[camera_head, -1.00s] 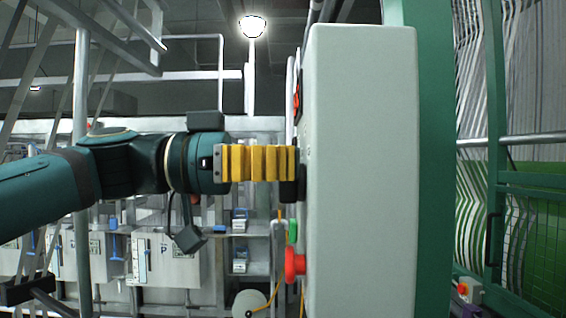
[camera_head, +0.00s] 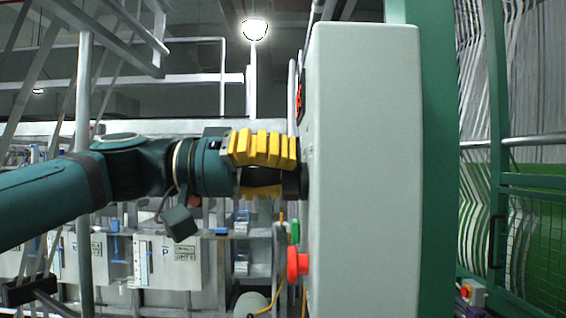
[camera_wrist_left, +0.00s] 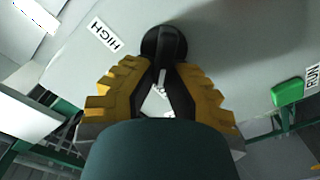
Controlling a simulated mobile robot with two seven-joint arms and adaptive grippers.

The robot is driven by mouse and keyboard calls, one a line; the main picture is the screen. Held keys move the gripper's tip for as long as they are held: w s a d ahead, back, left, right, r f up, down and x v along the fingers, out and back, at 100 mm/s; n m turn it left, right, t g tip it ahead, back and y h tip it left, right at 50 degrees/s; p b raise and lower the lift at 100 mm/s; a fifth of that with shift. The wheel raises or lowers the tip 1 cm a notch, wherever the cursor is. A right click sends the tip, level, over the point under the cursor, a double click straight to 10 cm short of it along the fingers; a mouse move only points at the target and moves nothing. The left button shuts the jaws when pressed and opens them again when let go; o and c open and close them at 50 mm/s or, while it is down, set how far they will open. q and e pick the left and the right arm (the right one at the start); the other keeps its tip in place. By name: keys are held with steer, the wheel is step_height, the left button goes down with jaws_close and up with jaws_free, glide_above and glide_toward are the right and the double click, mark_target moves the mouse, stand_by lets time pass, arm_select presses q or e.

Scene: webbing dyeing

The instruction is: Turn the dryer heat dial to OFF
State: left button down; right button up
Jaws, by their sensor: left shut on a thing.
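The black heat dial (camera_wrist_left: 163,44) is on the grey face of the control box in the left wrist view, with a light pointer mark on its bar. A HIGH label (camera_wrist_left: 104,36) lies to its upper left. Another label between my fingers is partly hidden and unreadable. My left gripper (camera_wrist_left: 162,72) has its yellow ribbed fingers closed in on the dial. In the head view the left gripper (camera_head: 298,168) reaches the left side of the control box (camera_head: 365,170), where the dial (camera_head: 303,181) shows edge-on. My right gripper is out of view.
A green button (camera_wrist_left: 287,92) with a RUN label is beside the dial. In the head view a red button (camera_head: 297,263) sticks out below the gripper, under the green button (camera_head: 294,231). A green frame stands right of the box.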

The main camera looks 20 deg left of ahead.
arm_select(q)
steer(key=n, duration=0.3)
steer(key=f+n+p, duration=0.1)
steer(key=shift+w+d, duration=0.15)
steer(key=shift+w, duration=0.1)
steer(key=shift+f+n+p, duration=0.2)
steer(key=shift+n+p, duration=0.15)
steer(key=shift+n, duration=0.9)
steer(key=shift+f+n+p, duration=0.2)
steer(key=shift+n+p, duration=0.15)
steer(key=shift+n, duration=0.9)
